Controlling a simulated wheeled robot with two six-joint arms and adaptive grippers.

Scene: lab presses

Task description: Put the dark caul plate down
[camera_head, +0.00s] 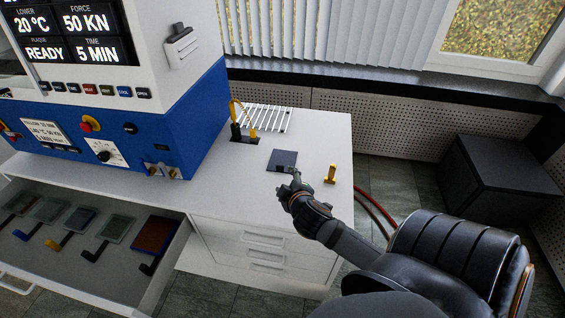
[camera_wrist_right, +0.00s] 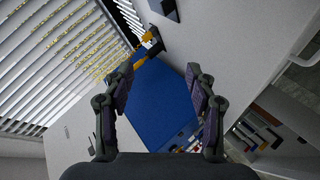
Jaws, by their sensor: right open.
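The dark caul plate (camera_head: 283,157) lies flat on the white counter (camera_head: 215,205), near the counter's right end. My right gripper (camera_head: 289,178) is at the near edge of the plate in the head view. Whether it touches the plate cannot be told. In the right wrist view my right gripper (camera_wrist_right: 160,82) has its two fingers apart with nothing between them. My left gripper is not in view.
The blue and white press (camera_head: 165,120) stands left of the plate. A slatted rack (camera_head: 265,119), yellow-handled tools (camera_head: 243,133) and a small yellow piece (camera_head: 330,174) are nearby. An open drawer (camera_head: 165,282) holds several handled plates. A dark box (camera_head: 500,170) stands right.

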